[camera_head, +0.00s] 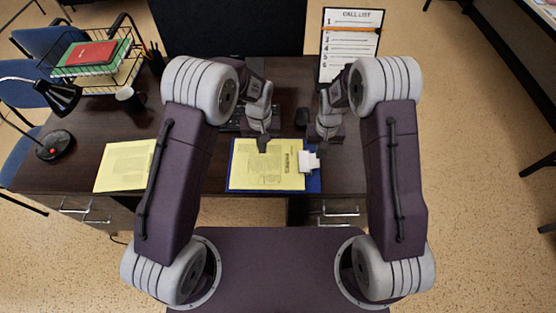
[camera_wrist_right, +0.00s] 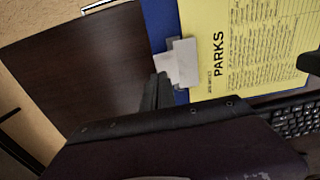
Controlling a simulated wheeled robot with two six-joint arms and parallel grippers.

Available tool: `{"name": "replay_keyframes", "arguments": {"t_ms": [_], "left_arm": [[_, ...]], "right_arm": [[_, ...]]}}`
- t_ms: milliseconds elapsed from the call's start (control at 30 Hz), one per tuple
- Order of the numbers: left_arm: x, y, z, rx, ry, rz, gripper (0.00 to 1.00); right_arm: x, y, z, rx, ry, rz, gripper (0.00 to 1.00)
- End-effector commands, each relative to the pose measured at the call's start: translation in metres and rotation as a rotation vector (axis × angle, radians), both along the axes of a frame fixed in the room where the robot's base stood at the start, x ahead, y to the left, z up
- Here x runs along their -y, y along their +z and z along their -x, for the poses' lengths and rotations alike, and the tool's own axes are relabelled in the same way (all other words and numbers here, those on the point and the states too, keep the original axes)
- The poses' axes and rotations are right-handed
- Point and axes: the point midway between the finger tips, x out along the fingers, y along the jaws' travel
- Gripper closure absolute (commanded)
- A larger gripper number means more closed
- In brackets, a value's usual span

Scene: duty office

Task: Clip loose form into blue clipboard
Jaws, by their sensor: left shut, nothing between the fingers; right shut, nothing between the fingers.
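The blue clipboard (camera_head: 314,183) lies flat on the dark desk, its clip end to the right. A yellow form (camera_head: 267,172) headed "PARKS" lies on it; the form (camera_wrist_right: 250,50) fills the upper right of the wrist view. The pale metal clip (camera_head: 308,161) sits at the form's right edge; I cannot tell whether it presses on the paper. My left gripper (camera_head: 262,146) is shut and empty above the form's far edge. My right gripper (camera_head: 317,143) is shut and empty; its dark finger (camera_wrist_right: 157,92) shows right beside the clip (camera_wrist_right: 180,63).
Another yellow sheet (camera_head: 125,166) lies on the desk to the left. A keyboard (camera_wrist_right: 298,121) and a mouse (camera_head: 302,145) lie behind the clipboard. A "CALL LIST" board (camera_head: 350,45), a mug (camera_head: 130,100), a wire tray (camera_head: 127,47) and a lamp (camera_head: 55,145) stand further out.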

Motion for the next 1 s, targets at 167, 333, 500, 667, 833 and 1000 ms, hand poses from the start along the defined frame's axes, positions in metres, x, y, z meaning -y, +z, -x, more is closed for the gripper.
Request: {"name": "replay_keyframes", "arguments": {"t_ms": [167,333,500,667,833,1000], "left_arm": [[0.0,0.0,0.0,0.0,0.0,0.0,1.0],[0.0,0.0,0.0,0.0,0.0,0.0,1.0],[0.0,0.0,0.0,0.0,0.0,0.0,1.0],[0.0,0.0,0.0,0.0,0.0,0.0,1.0],[0.0,0.0,0.0,0.0,0.0,0.0,1.0],[0.0,0.0,0.0,0.0,0.0,0.0,1.0]], "right_arm": [[0.0,0.009,0.0,0.001,0.0,0.0,1.0],[0.0,0.017,0.0,0.001,0.0,0.0,1.0],[0.0,0.026,0.0,0.001,0.0,0.0,1.0],[0.0,0.034,-0.001,0.002,0.0,0.0,1.0],[0.0,0.041,0.0,0.001,0.0,0.0,1.0],[0.0,0.043,0.0,0.001,0.0,0.0,1.0]]}}
